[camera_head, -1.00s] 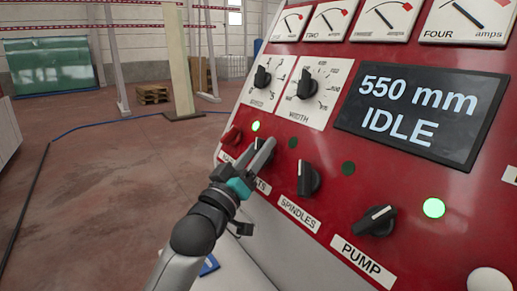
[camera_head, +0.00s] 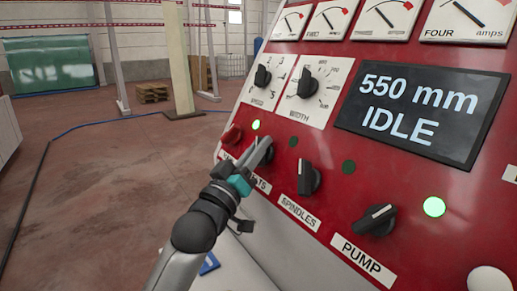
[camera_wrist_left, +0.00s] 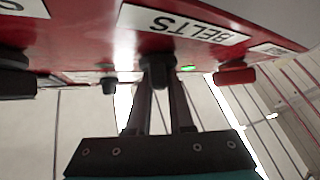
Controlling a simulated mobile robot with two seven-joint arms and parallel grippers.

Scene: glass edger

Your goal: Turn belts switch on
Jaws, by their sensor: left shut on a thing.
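My left gripper (camera_head: 262,153) is at this switch in the head view. In the left wrist view its two fingers (camera_wrist_left: 160,104) are shut on the knob, one on each side. In the head view the fingers hide most of the knob, and the gripper covers part of its label. A small lamp (camera_head: 293,142) just right of the fingers is dark. My right gripper is not in view.
The spindles knob (camera_head: 308,178) and pump knob (camera_head: 375,220) stand to the right. A red button (camera_head: 231,135) is close on the left. Green lamps glow at upper left (camera_head: 255,125) and beside the pump knob (camera_head: 433,207). The display (camera_head: 420,115) reads 550 mm IDLE.

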